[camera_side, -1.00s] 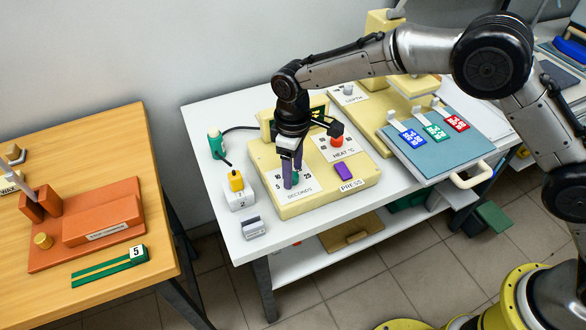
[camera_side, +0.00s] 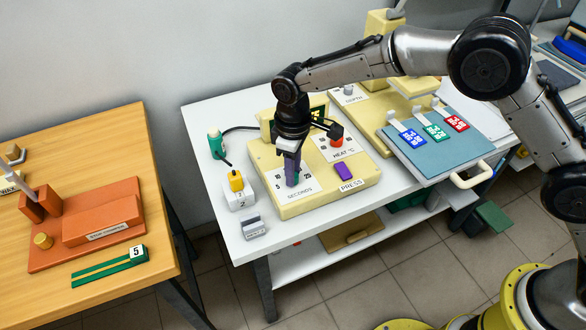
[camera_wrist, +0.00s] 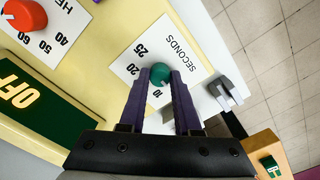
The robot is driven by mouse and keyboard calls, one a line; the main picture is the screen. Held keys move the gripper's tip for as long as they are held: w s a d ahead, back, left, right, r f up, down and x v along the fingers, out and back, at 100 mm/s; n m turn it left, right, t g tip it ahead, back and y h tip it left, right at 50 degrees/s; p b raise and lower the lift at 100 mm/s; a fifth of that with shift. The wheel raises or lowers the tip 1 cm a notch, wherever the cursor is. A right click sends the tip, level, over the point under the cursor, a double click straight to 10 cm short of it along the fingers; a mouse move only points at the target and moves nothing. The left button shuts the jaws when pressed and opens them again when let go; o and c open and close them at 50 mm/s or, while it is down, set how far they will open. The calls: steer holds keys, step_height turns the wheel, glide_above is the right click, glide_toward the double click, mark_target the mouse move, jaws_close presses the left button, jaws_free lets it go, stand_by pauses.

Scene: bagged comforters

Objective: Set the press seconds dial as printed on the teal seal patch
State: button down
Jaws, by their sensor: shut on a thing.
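The seconds dial is a green knob (camera_wrist: 160,75) on a white plate marked SECONDS (camera_wrist: 181,55); 25, 20 and 10 are readable around it in the wrist view. My gripper (camera_wrist: 160,84) is shut on this knob, one purple finger on each side. I cannot tell the exact number the knob points to. The teal seal patch (camera_side: 436,131) lies between a blue and a red patch on the blue-grey board; its print is too small to read.
The cream press panel (camera_side: 325,204) also carries a red heat knob (camera_side: 336,129) and a purple press button (camera_side: 343,171). A display (camera_wrist: 22,94) reads OFF. A yellow-topped block (camera_side: 237,183) and a green bottle-like tool (camera_side: 215,144) stand left of the panel.

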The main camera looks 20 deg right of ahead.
steer(key=shift+m, duration=0.3)
steer(key=m, duration=0.4)
steer(key=shift+m, duration=2)
steer(key=shift+r, duration=0.1)
steer(key=c, duration=0.6)
jaws_free()
step_height(320, 180, up, 14)
